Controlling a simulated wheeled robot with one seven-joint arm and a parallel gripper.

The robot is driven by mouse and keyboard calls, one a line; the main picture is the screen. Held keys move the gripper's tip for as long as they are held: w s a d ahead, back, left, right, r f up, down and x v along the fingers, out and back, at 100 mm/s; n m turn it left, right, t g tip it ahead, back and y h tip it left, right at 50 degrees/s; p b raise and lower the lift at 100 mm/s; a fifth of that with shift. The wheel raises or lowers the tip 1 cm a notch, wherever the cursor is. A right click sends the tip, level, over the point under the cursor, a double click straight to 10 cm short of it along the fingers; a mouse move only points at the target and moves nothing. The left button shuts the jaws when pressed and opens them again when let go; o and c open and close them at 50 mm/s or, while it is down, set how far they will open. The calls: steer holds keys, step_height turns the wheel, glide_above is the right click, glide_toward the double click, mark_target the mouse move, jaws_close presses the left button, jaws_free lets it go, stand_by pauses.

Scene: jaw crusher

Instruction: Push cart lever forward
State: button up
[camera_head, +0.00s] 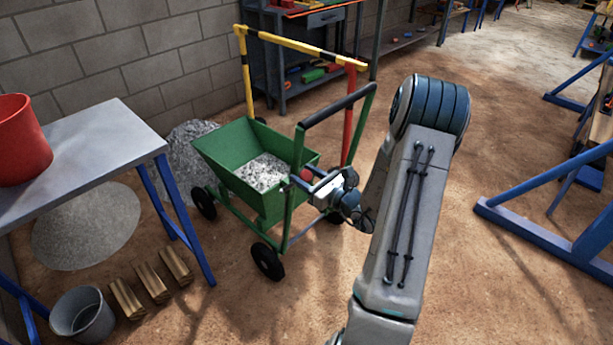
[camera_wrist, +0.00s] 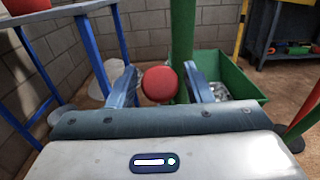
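The green cart (camera_head: 232,160) stands on the dirt floor with grey gravel (camera_head: 262,172) in its hopper and a black push handle above it. The lever's red knob (camera_head: 307,173) is on the near side of the cart, beside a green upright. In the wrist view the red knob (camera_wrist: 160,84) lies between the two blue fingers of my gripper (camera_wrist: 163,88), with a gap visible on each side. The green upright (camera_wrist: 182,50) rises just behind the knob. My gripper also shows in the head view (camera_head: 312,182), at the cart's right side. The lever's shaft is hidden.
A yellow-black and red frame (camera_head: 300,45) stands behind the cart. A table (camera_head: 90,150) with a red bucket (camera_head: 20,140) is at left. A grey bucket (camera_head: 84,314) and wooden blocks (camera_head: 150,283) lie in front. Floor at right is clear up to blue stands (camera_head: 560,225).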

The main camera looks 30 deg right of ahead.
jaws_close()
steer(key=shift+w+a+r+p, duration=0.25)
steer(key=shift+w+r+p, duration=0.15)
steer(key=shift+w+r, duration=0.25)
steer(key=shift+w, duration=0.2)
steer(key=shift+o, duration=1.5)
jaws_free()
steer(key=shift+s, duration=0.2)
steer(key=v, duration=1.3)
steer(key=shift+s, duration=0.3)
steer(key=shift+d, duration=0.1)
